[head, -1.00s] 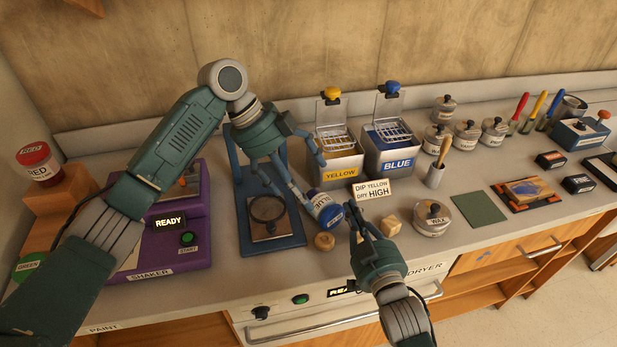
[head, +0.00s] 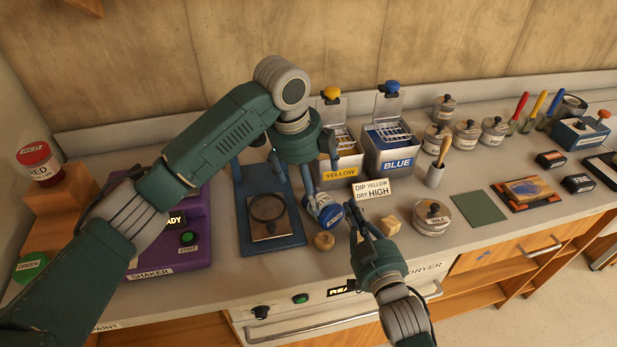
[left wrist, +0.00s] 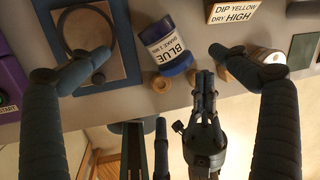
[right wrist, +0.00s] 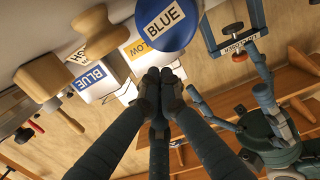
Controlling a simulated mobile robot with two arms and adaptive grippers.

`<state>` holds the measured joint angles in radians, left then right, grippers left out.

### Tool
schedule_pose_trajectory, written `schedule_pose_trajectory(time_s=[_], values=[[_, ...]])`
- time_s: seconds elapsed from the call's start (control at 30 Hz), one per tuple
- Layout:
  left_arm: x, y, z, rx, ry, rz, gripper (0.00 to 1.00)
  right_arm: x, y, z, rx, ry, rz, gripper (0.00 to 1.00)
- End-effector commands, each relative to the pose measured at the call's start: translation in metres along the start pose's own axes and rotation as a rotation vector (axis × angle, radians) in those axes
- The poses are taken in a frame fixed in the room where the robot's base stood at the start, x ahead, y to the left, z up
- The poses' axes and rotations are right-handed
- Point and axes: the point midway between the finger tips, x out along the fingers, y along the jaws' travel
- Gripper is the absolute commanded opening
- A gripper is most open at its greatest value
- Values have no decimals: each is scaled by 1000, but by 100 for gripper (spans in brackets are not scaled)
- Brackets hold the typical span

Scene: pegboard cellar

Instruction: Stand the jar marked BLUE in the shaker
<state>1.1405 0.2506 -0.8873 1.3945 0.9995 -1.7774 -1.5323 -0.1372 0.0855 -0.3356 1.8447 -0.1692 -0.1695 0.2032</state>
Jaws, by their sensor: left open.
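The jar marked BLUE (head: 327,213) lies on its side on the counter, its blue lid facing the front edge. Its label shows in the left wrist view (left wrist: 166,46), and its lid fills the top of the right wrist view (right wrist: 167,22). My left gripper (head: 325,186) is open above the jar, with a finger to either side of it in the left wrist view. My right gripper (head: 355,214) is shut and empty, just right of the lid. The purple shaker (head: 195,252) is at the left; my left arm hides most of its top.
A blue stand with a round ring (head: 285,243) is left of the jar. A wooden knob (head: 324,240) lies in front of it, and a DIP YELLOW DRY HIGH sign (head: 373,190) is to its right. YELLOW and BLUE tanks (head: 398,163) stand behind.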

Motion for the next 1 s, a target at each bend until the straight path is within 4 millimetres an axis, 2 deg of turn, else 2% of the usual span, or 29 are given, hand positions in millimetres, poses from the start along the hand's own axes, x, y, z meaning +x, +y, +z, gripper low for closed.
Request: schedule_pose_trajectory(time_s=[0.3,0.5,0.7,0.97,1.0], values=[[62,1,-1,0,2,4,99,0,0,0,0,0,0,0],[89,0,-1,0,1,2,99,0,0,0,0,0,0,0],[100,1,0,1,1,1,99,0,0,0,0,0,0,0],[101,0,0,1,1,1,99,0,0,0,0,0,0,0],[101,0,0,1,1,1,95,0,0,0,0,0,0,0]])
